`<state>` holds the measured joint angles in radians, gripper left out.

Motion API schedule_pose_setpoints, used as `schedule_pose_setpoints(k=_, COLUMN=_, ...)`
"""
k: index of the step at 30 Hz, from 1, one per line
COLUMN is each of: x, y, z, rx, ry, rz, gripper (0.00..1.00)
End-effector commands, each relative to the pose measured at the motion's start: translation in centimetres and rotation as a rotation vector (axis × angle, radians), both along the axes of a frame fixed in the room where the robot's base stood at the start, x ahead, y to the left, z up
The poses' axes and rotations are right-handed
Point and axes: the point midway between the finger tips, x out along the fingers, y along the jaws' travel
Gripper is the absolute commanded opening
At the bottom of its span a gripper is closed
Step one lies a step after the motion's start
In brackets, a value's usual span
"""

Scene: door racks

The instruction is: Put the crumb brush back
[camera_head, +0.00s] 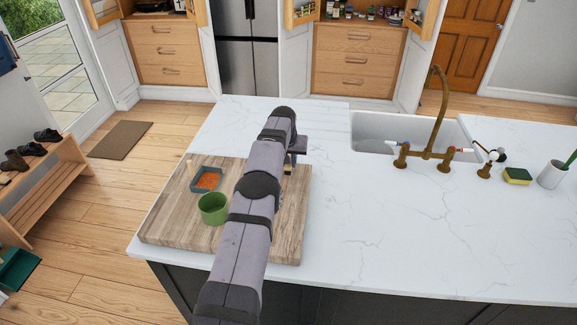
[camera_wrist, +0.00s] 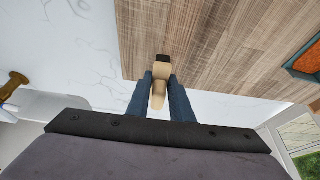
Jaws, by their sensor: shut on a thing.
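My gripper (camera_wrist: 160,84) is shut on the crumb brush (camera_wrist: 159,97); its pale wooden body with a small black end sits between the two blue fingers in the wrist view. It is over the edge of the wooden board (camera_wrist: 215,45), where board and white counter meet. I cannot tell whether the brush touches the board. In the head view my arm hides the brush, and only part of my gripper (camera_head: 297,147) shows beside the board's right far corner. A blue-grey tray (camera_head: 219,175) with orange contents lies on the board (camera_head: 165,228), left of my arm.
A green cup (camera_head: 213,208) stands on the board near the tray, close to my arm. The sink (camera_head: 375,130) with its brass tap (camera_head: 440,110) is to the right. A sponge (camera_head: 517,175) and a white holder (camera_head: 552,174) stand farther right. The white counter (camera_head: 400,235) is clear in front.

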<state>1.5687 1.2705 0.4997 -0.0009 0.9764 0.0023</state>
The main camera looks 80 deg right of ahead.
Motion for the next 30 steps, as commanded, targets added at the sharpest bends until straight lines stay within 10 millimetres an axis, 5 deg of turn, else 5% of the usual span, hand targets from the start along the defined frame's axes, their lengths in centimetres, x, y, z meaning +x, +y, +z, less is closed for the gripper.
schedule_pose_setpoints(k=6, x=0.0, y=0.0, z=-2.2, rx=0.002, ry=0.0, rz=0.0, gripper=0.0)
schedule_pose_setpoints(k=20, x=0.0, y=0.0, z=-2.9, rx=-0.001, ry=0.0, rz=0.0, gripper=0.0)
schedule_pose_setpoints(k=21, x=0.0, y=0.0, z=-2.8, rx=0.0, ry=0.0, rz=0.0, gripper=0.29)
schedule_pose_setpoints(k=22, x=0.0, y=0.0, z=-2.8, rx=0.0, ry=0.0, rz=0.0, gripper=0.36)
schedule_pose_setpoints(k=30, x=0.0, y=0.0, z=-2.8, rx=0.0, ry=0.0, rz=0.0, gripper=0.39)
